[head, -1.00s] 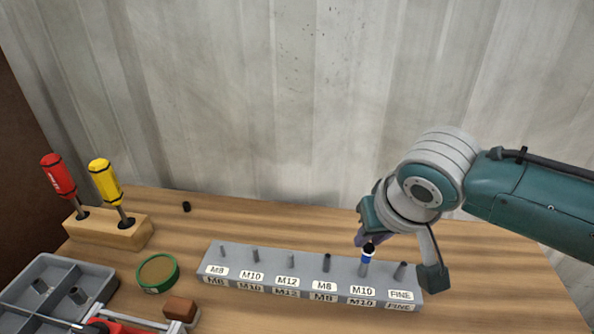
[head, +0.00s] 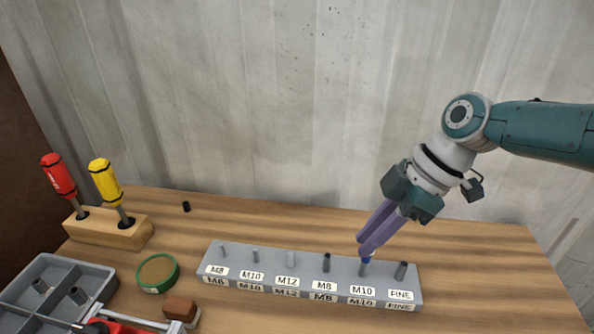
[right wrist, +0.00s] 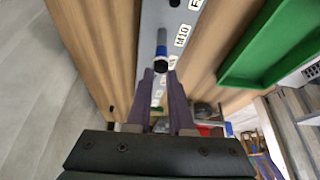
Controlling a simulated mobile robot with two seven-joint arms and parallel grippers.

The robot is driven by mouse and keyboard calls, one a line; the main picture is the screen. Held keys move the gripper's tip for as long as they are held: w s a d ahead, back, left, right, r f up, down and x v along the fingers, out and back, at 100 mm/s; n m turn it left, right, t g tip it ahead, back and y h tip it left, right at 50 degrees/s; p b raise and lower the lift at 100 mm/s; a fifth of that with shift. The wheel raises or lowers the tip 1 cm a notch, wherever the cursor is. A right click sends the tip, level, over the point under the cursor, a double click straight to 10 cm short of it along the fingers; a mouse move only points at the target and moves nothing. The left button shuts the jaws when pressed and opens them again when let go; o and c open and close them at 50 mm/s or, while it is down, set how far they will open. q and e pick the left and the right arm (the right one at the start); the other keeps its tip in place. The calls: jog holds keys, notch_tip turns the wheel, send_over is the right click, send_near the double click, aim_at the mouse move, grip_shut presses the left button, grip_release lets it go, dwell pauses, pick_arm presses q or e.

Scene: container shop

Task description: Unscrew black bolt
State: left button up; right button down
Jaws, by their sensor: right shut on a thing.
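The grey labelled rack (head: 311,281) stands on the wooden bench with several upright studs along its top. At the right-hand M10 label is a stud carrying a blue band (head: 368,261) and, in the right wrist view, a black bolt head or cap (right wrist: 160,66). My right gripper (head: 366,248) comes down tilted from the upper right, its purple fingers shut around the black piece, which they hide in the head view. In the right wrist view the fingertips (right wrist: 160,75) lie on both sides of it. My left gripper is not in view.
A small black cylinder (head: 186,207) lies at the back left. A wooden block (head: 108,229) holds red and yellow screwdrivers. A grey tray (head: 98,271), a round green-rimmed tin (head: 158,273) and a red-and-metal tool (head: 125,322) are at left. A green bin (right wrist: 262,45) shows in the wrist view.

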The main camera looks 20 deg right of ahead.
jog(key=c, duration=0.7)
grip_release()
jog(key=shift+c, duration=1.3)
jog(key=m+t, duration=0.1)
jog(key=m, duration=0.2)
jog(key=shift+s+f+h, duration=0.1)
jog(key=shift+h, duration=0.3)
jog(key=m+t+h, duration=0.1)
jog(key=m, duration=0.1)
jog(key=shift+m, duration=0.4)
jog(key=m+h, duration=0.1)
jog(key=m, duration=0.2)
jog(key=m+t+h, duration=0.1)
jog(key=m, duration=0.2)
jog(key=shift+a+h, duration=0.2)
jog(key=shift+h, duration=0.1)
jog(key=m+h, duration=0.1)
jog(key=m, duration=0.2)
jog(key=m+h, duration=0.1)
jog(key=m, duration=0.3)
jog(key=shift+a+g+h, duration=0.15)
jog(key=shift+g+h, duration=0.25)
jog(key=m+h, duration=0.1)
jog(key=m, duration=0.1)
jog(key=shift+m+g, duration=0.4)
jog(key=shift+d+m+g+h, duration=0.3)
jog(key=shift+m+h, duration=0.1)
jog(key=shift+m, duration=0.7)
